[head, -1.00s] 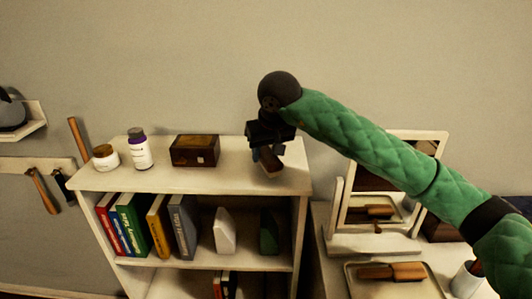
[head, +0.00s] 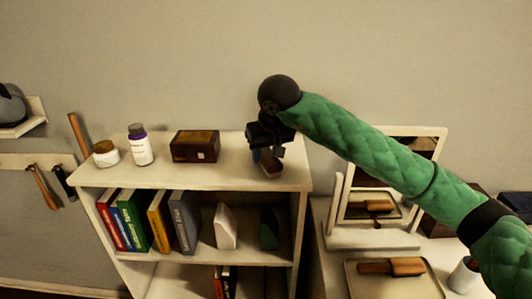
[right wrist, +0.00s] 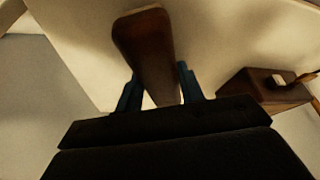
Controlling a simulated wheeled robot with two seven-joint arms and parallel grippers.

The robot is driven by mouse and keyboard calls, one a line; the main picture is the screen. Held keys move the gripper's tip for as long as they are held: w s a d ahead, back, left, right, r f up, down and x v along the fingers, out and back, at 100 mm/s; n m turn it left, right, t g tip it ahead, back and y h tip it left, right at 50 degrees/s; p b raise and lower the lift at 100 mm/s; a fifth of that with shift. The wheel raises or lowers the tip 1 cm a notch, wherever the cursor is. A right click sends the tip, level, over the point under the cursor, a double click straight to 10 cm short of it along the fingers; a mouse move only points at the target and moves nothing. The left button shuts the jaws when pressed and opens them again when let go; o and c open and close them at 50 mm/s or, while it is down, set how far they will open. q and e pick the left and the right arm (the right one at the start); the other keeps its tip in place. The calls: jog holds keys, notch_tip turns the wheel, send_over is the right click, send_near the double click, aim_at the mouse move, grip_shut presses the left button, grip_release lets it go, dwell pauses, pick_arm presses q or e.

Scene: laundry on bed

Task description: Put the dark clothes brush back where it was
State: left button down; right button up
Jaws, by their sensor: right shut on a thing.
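The dark brown clothes brush (head: 271,167) is in my right gripper (head: 266,155), at the right end of the bookcase top. In the right wrist view the brush (right wrist: 147,45) shows as a long, rounded dark-wood piece between the two blue fingers of the gripper (right wrist: 157,80), which are shut on it. My left gripper is not in view.
A dark wooden box (head: 195,146), a white bottle (head: 140,146) and a jar (head: 106,153) stand left on the bookcase top. Free surface lies between box and gripper. At right, a lighter brown brush (head: 392,267) lies on a tray (head: 425,285) before a mirror (head: 425,136).

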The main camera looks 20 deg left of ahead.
jog(key=o, duration=0.9)
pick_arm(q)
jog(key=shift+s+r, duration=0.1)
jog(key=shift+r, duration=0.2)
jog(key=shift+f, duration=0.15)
pick_arm(e)
jog(key=shift+r, duration=0.3)
jog(key=shift+s+d+r, duration=0.1)
jog(key=shift+s+r, duration=0.05)
jog(key=shift+r, duration=0.05)
jog(key=shift+s+d+r+b, duration=0.2)
jog(key=shift+r+b, duration=0.15)
jog(key=shift+r, duration=0.3)
pick_arm(q)
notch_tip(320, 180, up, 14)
jog(key=b, duration=0.2)
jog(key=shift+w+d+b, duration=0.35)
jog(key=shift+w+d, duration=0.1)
pick_arm(e)
jog(key=v, duration=0.9)
jog(key=shift+s+d+r, duration=0.1)
jog(key=shift+s+r, duration=0.05)
jog(key=shift+r, duration=0.2)
